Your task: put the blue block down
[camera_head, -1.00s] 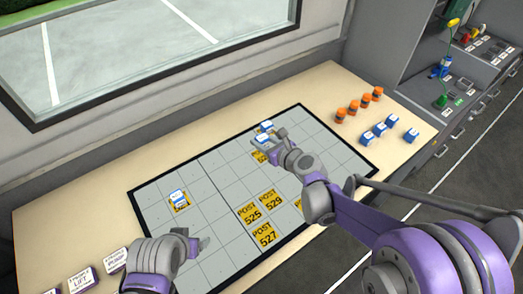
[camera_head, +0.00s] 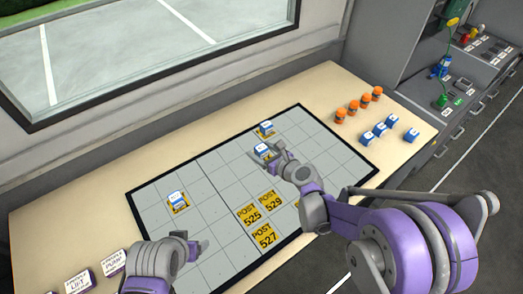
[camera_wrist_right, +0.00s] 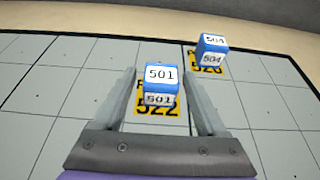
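The blue block with white 501 labels (camera_wrist_right: 161,82) stands on the yellow 522 card (camera_wrist_right: 156,110) on the board. In the head view this block (camera_head: 263,150) sits at the fingertips of my right gripper (camera_head: 272,155). In the right wrist view my right gripper (camera_wrist_right: 160,92) is open, one finger on each side of the block with a gap on both sides. My left gripper (camera_head: 197,248) is low over the board's near left part, empty as far as I see; its finger opening is unclear.
Another blue block, labelled 504 (camera_wrist_right: 211,50), stands on a yellow card just behind. A third block (camera_head: 177,198) is on the board's left. Several orange pieces (camera_head: 353,107) and spare blue blocks (camera_head: 380,130) stand at right. Yellow post cards (camera_head: 263,237) lie in front.

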